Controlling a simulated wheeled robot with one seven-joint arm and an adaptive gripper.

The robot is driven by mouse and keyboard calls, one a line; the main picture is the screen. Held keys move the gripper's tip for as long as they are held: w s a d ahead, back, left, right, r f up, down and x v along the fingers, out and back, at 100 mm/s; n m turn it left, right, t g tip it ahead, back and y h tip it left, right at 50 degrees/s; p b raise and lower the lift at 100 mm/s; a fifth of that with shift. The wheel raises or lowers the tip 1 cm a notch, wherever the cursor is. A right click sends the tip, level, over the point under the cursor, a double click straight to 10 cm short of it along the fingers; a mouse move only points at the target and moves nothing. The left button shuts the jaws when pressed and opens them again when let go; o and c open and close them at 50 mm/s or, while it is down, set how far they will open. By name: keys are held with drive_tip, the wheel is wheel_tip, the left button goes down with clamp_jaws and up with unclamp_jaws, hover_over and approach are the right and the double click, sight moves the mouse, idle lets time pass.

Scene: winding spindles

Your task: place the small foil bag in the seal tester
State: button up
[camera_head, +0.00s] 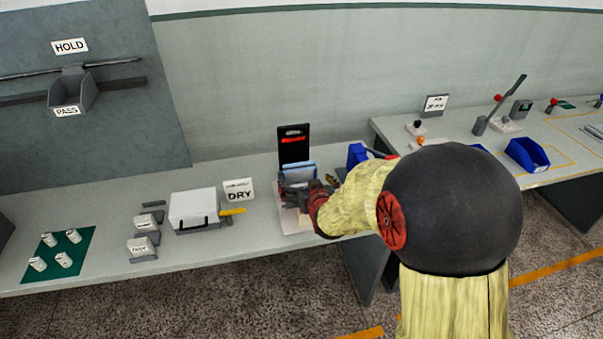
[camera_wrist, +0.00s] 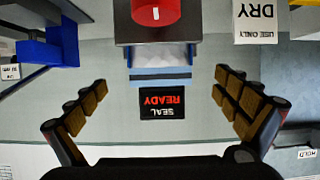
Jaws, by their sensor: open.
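The seal tester stands near the right end of the left bench, its black panel (camera_head: 294,145) upright at the back with red text. In the wrist view, which is upside down, this panel (camera_wrist: 168,103) reads SEAL READY. A pale, crumpled, silvery piece (camera_wrist: 165,55) that looks like the small foil bag sits in the tester between a dark block (camera_wrist: 127,33) and a blue strip (camera_wrist: 160,76). My gripper (camera_wrist: 160,88) is open, its padded fingers wide apart with nothing between the pads. In the head view my gripper (camera_head: 304,193) is over the tester's front and hides part of it.
A DRY sign (camera_head: 237,191) and a white box (camera_head: 194,207) stand left of the tester. Blue bins (camera_head: 356,155) are close on its right. The bench front is partly clear.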

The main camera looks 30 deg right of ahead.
drive_tip(key=v, duration=0.3)
drive_tip(key=shift+s+a+r+p, duration=0.1)
drive_tip(key=shift+s+r+p, duration=0.1)
drive_tip(key=shift+p, duration=0.1)
drive_tip(key=s+a+r+n+g+y, duration=0.1)
drive_tip(key=s+a+r+g+y, duration=0.1)
drive_tip(key=s+a+r, duration=0.5)
drive_tip(key=s+a+r+n+g+y, duration=0.1)
drive_tip(key=s+a+r+g, duration=0.2)
drive_tip(key=s+a, duration=0.45)
drive_tip(key=s+a+r+n+g, duration=0.1)
drive_tip(key=s+g, duration=0.1)
drive_tip(key=s, duration=1.1)
drive_tip(key=shift+a+y, duration=0.4)
drive_tip(key=shift+d+r, duration=0.1)
